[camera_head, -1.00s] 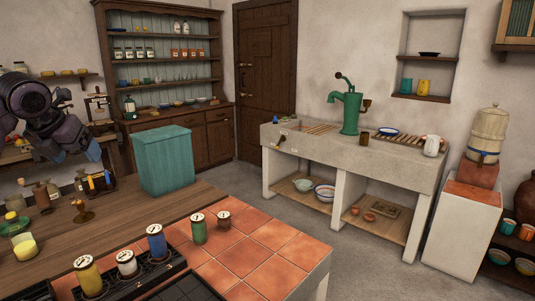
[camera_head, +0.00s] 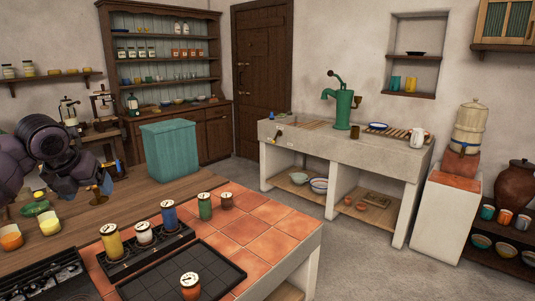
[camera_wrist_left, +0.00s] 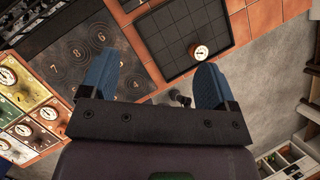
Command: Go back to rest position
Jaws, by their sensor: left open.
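My left gripper (camera_head: 100,185) is at the left, above the wooden counter (camera_head: 105,215), with the dark arm partly covering its jaws. In the left wrist view, its two blue fingers (camera_wrist_left: 152,80) are spread wide apart with nothing held between them. The black tray (camera_wrist_left: 178,35) and a small dial-topped jar (camera_wrist_left: 200,52) lie beyond the fingers. My right gripper is in neither view.
The black tray (camera_head: 170,270) holds a reddish jar (camera_head: 190,286). A rack with yellow (camera_head: 112,241), white (camera_head: 144,233) and blue (camera_head: 169,215) jars stands beside it. A green jar (camera_head: 205,206) is on the tiles.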

